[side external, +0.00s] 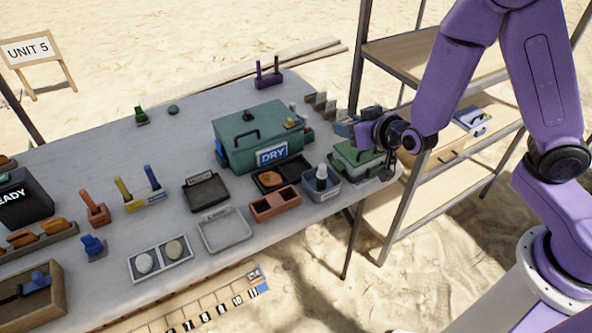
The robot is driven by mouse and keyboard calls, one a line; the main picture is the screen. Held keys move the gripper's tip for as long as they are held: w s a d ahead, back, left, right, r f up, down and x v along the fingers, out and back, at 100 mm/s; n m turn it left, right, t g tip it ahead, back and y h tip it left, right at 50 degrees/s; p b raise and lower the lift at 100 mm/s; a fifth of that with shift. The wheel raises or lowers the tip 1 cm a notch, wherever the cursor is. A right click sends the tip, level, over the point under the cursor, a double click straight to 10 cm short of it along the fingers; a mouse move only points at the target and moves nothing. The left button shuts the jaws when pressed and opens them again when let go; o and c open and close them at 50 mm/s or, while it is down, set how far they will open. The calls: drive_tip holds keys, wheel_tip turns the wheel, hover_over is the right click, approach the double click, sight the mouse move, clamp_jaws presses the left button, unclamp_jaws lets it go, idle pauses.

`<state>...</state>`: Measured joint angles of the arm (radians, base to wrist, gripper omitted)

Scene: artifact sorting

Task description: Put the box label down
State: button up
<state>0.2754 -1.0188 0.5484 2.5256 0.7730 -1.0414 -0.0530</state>
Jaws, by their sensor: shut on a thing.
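My gripper (388,160) is at the right end of the table, just above and beside a small green-lidded box (357,153). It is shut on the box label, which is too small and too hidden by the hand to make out. A white label reading DRY (272,156) shows on the front of the large teal box (245,128), well to the left of my gripper.
Near my gripper stand a grey-blue bin with a bottle (322,191), a reddish divided tray (275,205) and a black tray (290,168). A shelf rack (425,185) stands close on the right. The table's back left (90,155) is mostly clear.

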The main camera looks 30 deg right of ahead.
sight(338, 137)
drive_tip(key=shift+w+a+r+g, duration=0.1)
drive_tip(key=shift+w+a+g, duration=0.15)
drive_tip(key=shift+w+a, duration=0.35)
drive_tip(key=shift+w+a+r+g, duration=0.1)
drive_tip(key=shift+w+a+g, duration=0.2)
drive_tip(key=shift+w, duration=0.5)
wheel_tip(338, 137, down, 5)
drive_tip(key=shift+w+a+f, duration=0.6)
drive_tip(key=shift+w+f, duration=1.6)
drive_tip(key=shift+w, duration=0.05)
drive_tip(key=shift+w+a+f, duration=0.55)
drive_tip(key=shift+w+f, duration=1.65)
drive_tip(key=shift+w+a+f, duration=0.6)
drive_tip(key=shift+w+f, duration=1.6)
drive_tip(key=shift+w, duration=0.05)
drive_tip(key=o, duration=1)
drive_tip(key=shift+f, duration=0.15)
